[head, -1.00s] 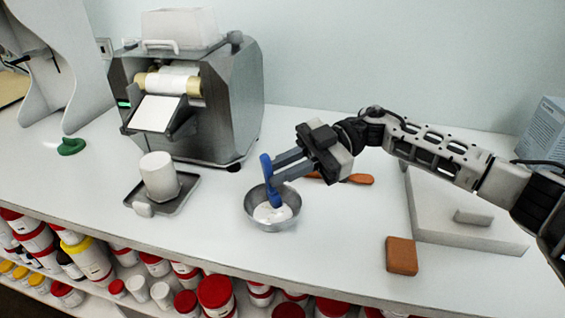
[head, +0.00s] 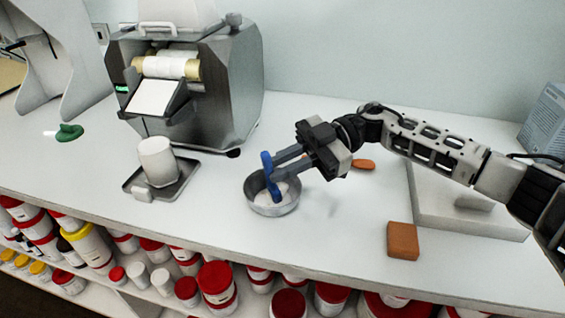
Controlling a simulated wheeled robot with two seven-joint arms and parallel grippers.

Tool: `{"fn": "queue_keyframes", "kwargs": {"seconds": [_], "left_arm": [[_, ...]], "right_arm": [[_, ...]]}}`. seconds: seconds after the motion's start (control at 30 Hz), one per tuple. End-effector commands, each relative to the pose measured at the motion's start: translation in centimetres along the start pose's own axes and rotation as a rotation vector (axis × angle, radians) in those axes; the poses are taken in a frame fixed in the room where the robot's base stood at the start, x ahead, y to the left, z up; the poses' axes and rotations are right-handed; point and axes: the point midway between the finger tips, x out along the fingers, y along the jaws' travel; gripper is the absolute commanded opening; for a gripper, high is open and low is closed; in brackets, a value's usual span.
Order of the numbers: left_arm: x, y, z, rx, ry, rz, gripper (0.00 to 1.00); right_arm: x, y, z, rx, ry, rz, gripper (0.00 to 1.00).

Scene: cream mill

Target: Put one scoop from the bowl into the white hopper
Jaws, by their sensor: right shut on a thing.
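A metal bowl (head: 258,202) with white powder in it stands on the bench in front of the mill. My right gripper (head: 274,165) is shut on the handle of a blue scoop (head: 268,172). The scoop stands nearly upright with its lower end inside the bowl; whether it is filled I cannot tell. The white hopper (head: 178,12) sits on top of the grey mill (head: 225,90), behind and left of the bowl, its top cut off by the frame edge. My left gripper is not in view.
A white cup (head: 158,160) stands on a dark tray (head: 178,185) left of the bowl. A green object (head: 70,132) lies far left. An orange block (head: 402,241) and a white slab (head: 430,215) lie right. Tubs fill the shelf below.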

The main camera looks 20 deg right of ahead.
Motion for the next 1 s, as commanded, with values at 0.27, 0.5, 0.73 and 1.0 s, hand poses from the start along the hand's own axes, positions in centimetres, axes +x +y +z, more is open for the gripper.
{"fn": "queue_keyframes", "kwargs": {"seconds": [0.27,0.5,0.73,1.0], "left_arm": [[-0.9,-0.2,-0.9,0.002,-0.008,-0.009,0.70],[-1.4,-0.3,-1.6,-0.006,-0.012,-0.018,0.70],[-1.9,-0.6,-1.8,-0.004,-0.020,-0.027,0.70],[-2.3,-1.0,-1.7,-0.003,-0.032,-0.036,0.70]], "right_arm": [[-0.5,0.6,-2.4,-0.001,0.001,0.000,0.00],[-0.8,0.9,-4.0,-0.001,0.001,0.001,0.00],[-1.0,1.3,-5.4,-0.002,0.001,0.001,0.00],[-1.4,1.6,-7.0,-0.003,0.001,0.001,0.00]]}}
